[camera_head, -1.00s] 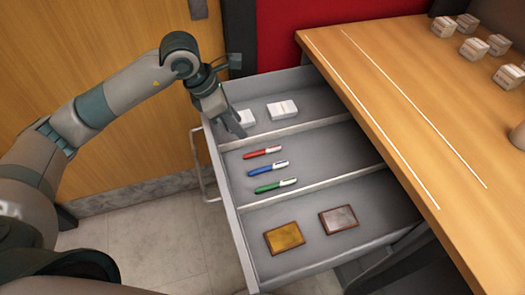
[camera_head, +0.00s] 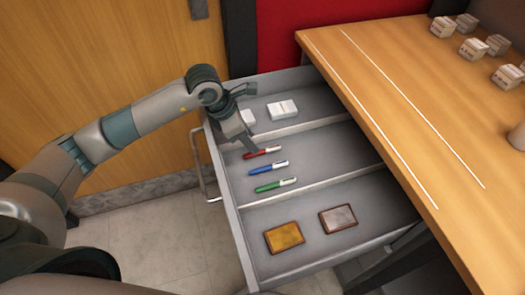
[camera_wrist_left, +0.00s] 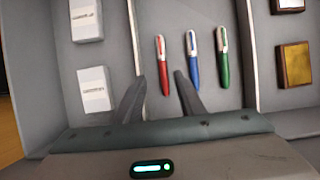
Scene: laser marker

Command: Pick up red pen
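The red pen (camera_head: 262,152) lies in the middle compartment of the open drawer (camera_head: 328,152), beside a blue pen (camera_head: 268,167) and a green pen (camera_head: 275,184). My left gripper (camera_head: 248,150) is over the drawer at the left end of the red pen. In the left wrist view, its two fingers (camera_wrist_left: 160,95) are apart, and the red pen (camera_wrist_left: 164,68) shows ahead between them, with the blue pen (camera_wrist_left: 193,58) and green pen (camera_wrist_left: 222,57) to its right. Nothing is held. My right gripper is not in view.
White boxes (camera_head: 283,109) lie in the far compartment, one partly hidden by my left gripper. Gold (camera_head: 285,238) and grey (camera_head: 338,218) plates lie in the near compartment. Dividers (camera_head: 300,128) separate them. The wooden tabletop (camera_head: 420,90) is at the right, with several small boxes (camera_head: 473,47).

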